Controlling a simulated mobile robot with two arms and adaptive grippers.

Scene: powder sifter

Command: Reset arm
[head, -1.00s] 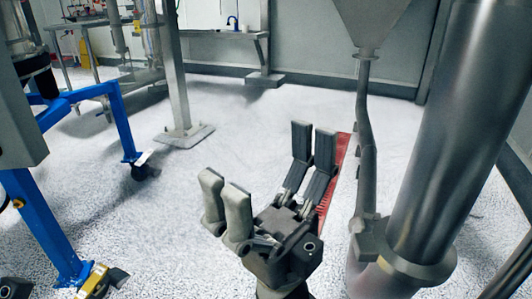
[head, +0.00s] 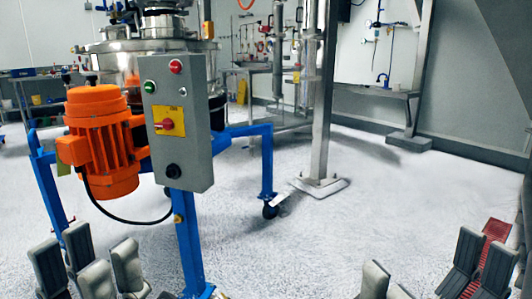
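My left gripper (head: 86,266) is at the bottom left, low in front of the sifter frame. Its dark and lighter finger pads stand apart with nothing seen between them, so it looks open. My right gripper (head: 432,278) is at the bottom right, cut by the frame edge. Its light pads and dark pads are wide apart and the space between shows bare floor. The sifter (head: 140,55) stands at the left on a blue wheeled frame (head: 190,245), with an orange motor (head: 103,135) and a grey control box (head: 195,120).
A steel post (head: 322,100) with a floor plate stands right of the sifter. A wall bench (head: 375,90) and a table with equipment are behind. A red slotted strip (head: 497,230) shows beside the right gripper. The speckled floor (head: 340,235) in the middle is clear.

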